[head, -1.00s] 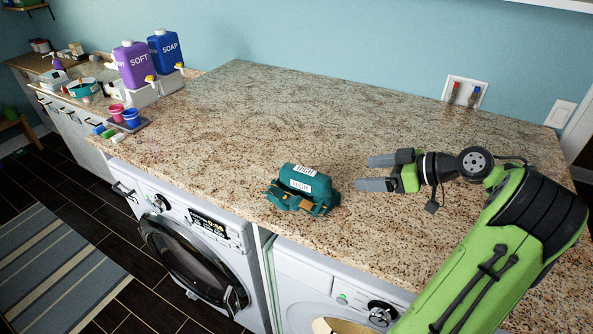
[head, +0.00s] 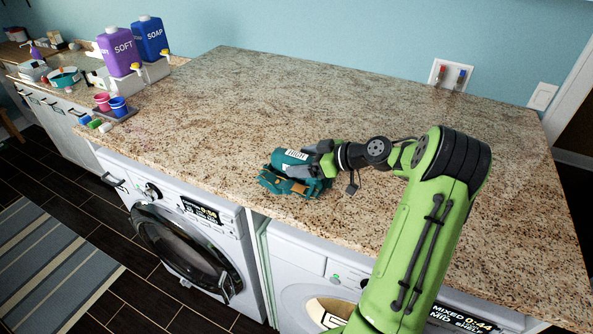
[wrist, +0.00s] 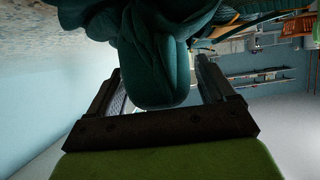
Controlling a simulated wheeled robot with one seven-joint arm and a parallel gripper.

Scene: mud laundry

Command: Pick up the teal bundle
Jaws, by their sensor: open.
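The teal bundle (head: 290,172) lies on the granite counter near its front edge, above the gap between the two washers. It has white labels and an orange-brown strap. My gripper (head: 312,161) is at the bundle's right side in the head view, and its fingers partly hide it. In the wrist view the teal bundle (wrist: 155,60) fills the upper middle, and a rounded part of it hangs between the two fingers of my gripper (wrist: 160,90). The jaws are open around that part. I cannot tell whether either finger touches it.
The granite counter (head: 210,105) is clear behind the bundle. A wall outlet box (head: 449,75) is at the back right.

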